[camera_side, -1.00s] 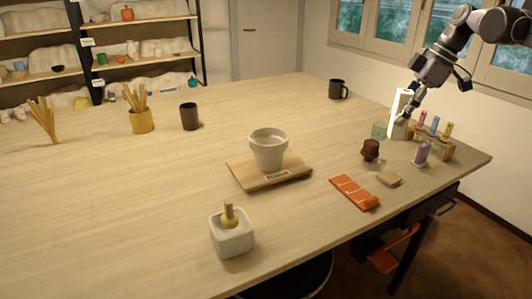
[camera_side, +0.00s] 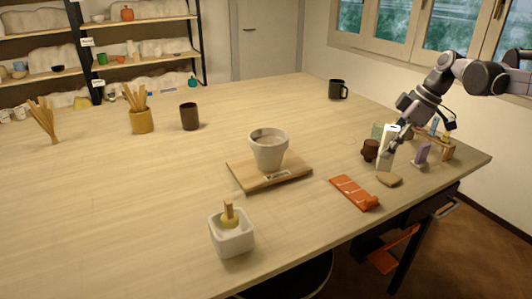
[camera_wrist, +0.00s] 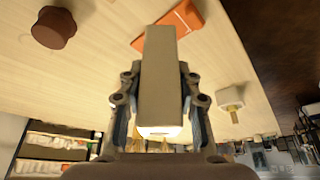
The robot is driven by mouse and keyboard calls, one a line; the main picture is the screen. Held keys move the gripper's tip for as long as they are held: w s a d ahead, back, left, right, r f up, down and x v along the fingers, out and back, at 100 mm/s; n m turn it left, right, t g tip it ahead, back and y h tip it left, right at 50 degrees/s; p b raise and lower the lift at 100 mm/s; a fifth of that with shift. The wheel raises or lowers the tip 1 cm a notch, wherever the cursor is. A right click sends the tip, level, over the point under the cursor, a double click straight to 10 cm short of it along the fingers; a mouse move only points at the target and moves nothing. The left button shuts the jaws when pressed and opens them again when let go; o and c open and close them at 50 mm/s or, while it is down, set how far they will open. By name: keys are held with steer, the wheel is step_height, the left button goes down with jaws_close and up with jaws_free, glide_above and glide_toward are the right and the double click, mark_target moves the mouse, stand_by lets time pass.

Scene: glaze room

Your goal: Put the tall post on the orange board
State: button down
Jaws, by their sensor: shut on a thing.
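The tall post (camera_side: 386,159) is a pale, narrow, upright block at the right of the side view. It also fills the middle of the wrist view (camera_wrist: 160,75), between the fingers. My gripper (camera_side: 392,150) is shut on it. The fingers hide part of the post, and I cannot tell how far its lower end is above the table. The orange board (camera_side: 352,190) lies flat on the table to the front left of the post, with nothing on it. In the wrist view the orange board (camera_wrist: 187,17) shows beyond the post, partly hidden by it.
A dark brown piece (camera_side: 370,150) stands just left of the post, and a beige pad (camera_side: 389,180) lies just in front of it. A purple piece (camera_side: 422,153) and a wooden rack (camera_side: 447,152) are to the right. A cup (camera_side: 268,148) stands on a wooden board (camera_side: 240,172) farther left.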

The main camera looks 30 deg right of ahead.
steer(key=shift+w+a+f, duration=0.65)
steer(key=shift+a+f, duration=0.2)
steer(key=shift+f, duration=0.45)
steer(key=shift+w+a+f, duration=0.6)
steer(key=shift+a+f, duration=0.25)
steer(key=shift+f, duration=0.45)
steer(key=shift+w+a+f, duration=0.65)
steer(key=shift+a+f, duration=0.2)
steer(key=shift+f, duration=0.45)
steer(key=shift+f, duration=0.15)
steer(key=c, duration=0.9)
jaws_free()
steer(key=shift+c, duration=0.2)
